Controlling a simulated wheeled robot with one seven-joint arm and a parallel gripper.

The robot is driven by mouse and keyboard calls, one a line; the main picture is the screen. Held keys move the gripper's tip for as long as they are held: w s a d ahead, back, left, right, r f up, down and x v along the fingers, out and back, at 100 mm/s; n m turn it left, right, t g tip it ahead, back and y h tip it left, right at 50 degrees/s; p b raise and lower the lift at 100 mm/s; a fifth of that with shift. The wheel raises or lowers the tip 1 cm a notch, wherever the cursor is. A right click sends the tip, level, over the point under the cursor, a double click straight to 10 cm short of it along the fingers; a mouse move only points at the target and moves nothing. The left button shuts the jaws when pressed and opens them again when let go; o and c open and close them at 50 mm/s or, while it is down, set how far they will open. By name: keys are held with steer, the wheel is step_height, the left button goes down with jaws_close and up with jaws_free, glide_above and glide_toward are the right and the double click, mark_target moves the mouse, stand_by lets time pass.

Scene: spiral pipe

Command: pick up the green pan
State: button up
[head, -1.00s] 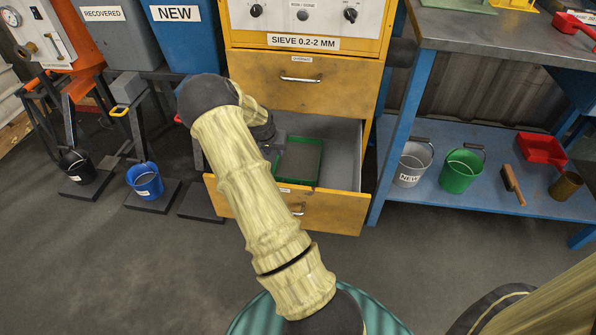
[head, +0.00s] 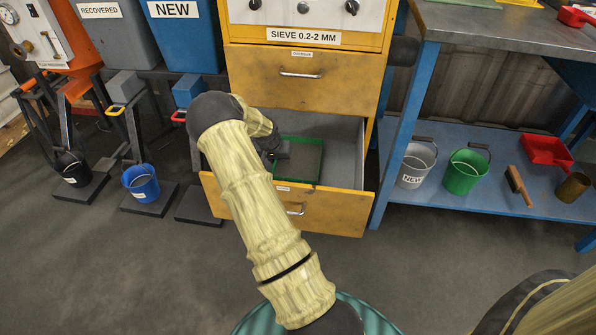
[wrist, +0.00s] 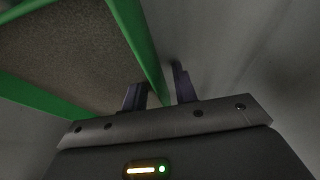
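The green pan (head: 321,163) lies in the open lower drawer: a rectangular tray with a green rim and a dark brownish-grey floor. It also shows large in the wrist view (wrist: 127,22). My gripper (wrist: 160,84) is at the pan's side, with one dark finger over the pan's inner side and the other outside its green wall. The wall runs between the fingers, and a gap shows beside the outer finger. The gripper is open. In the head view, my arm hides part of the drawer and the gripper is small and dark at the pan's left edge.
The open drawer (head: 340,199) has grey inner walls close around the pan, with a closed drawer (head: 345,84) above it. A blue bench (head: 440,212) stands to the right, its lower shelf holding a grey bucket (head: 412,172) and a green bucket (head: 462,178). The floor in front is clear.

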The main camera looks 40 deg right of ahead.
stand_by(0.5)
jaws_close()
stand_by(1.2)
steer(key=shift+w+r, duration=0.1)
